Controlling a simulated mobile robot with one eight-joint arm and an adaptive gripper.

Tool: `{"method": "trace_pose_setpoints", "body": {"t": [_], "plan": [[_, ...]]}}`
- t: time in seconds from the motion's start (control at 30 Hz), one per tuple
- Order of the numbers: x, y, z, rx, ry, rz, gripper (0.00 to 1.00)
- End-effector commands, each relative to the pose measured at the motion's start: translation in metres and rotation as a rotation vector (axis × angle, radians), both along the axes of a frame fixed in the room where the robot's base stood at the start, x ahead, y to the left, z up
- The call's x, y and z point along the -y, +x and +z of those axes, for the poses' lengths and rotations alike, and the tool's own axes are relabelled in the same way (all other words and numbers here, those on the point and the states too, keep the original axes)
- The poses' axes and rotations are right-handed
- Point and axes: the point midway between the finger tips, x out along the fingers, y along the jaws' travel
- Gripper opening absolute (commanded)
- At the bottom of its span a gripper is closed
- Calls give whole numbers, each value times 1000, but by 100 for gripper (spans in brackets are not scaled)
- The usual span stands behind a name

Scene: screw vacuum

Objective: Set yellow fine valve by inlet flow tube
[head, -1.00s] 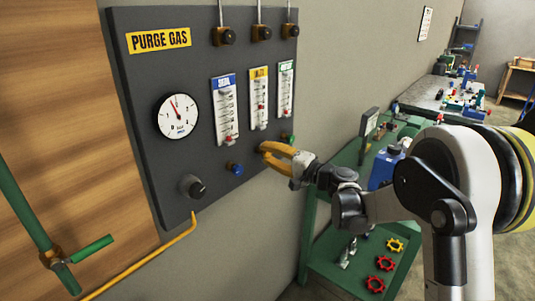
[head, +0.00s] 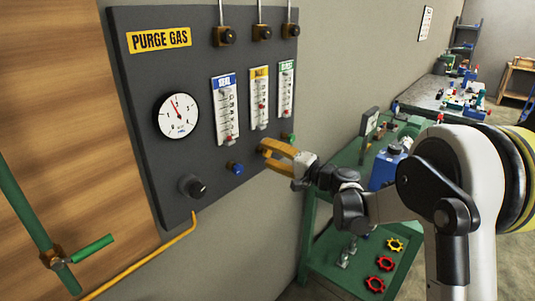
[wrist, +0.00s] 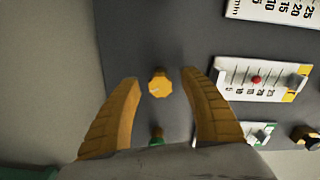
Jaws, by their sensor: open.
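The yellow fine valve (wrist: 159,83) is a small knob on the dark panel, centred between my fingertips in the wrist view. In the head view my fingers hide it. My gripper (wrist: 160,79) is open, with one yellow finger on each side of the knob and a visible gap to each. It also shows at the panel in the head view (head: 265,151). The yellow-labelled flow tube (head: 260,98) is upright above it, with a red float near its lower middle. The same tube lies sideways at the right of the wrist view (wrist: 240,78).
A blue-labelled tube (head: 226,110) and a green-labelled tube (head: 286,88) flank it. A blue knob (head: 235,168) and a green knob (wrist: 156,136) sit close by. A pressure gauge (head: 178,116) and a black knob (head: 192,187) are left. A green cart (head: 345,215) stands right.

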Motion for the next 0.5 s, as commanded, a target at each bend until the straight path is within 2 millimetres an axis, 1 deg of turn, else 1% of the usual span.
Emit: {"method": "trace_pose_setpoints", "body": {"t": [0.17, 0.4, 0.5], "plan": [[25, -18, 0, 0, 0, -3, 51], [67, -51, 0, 0, 0, -4, 51], [79, -61, 0, 0, 0, -3, 51]]}}
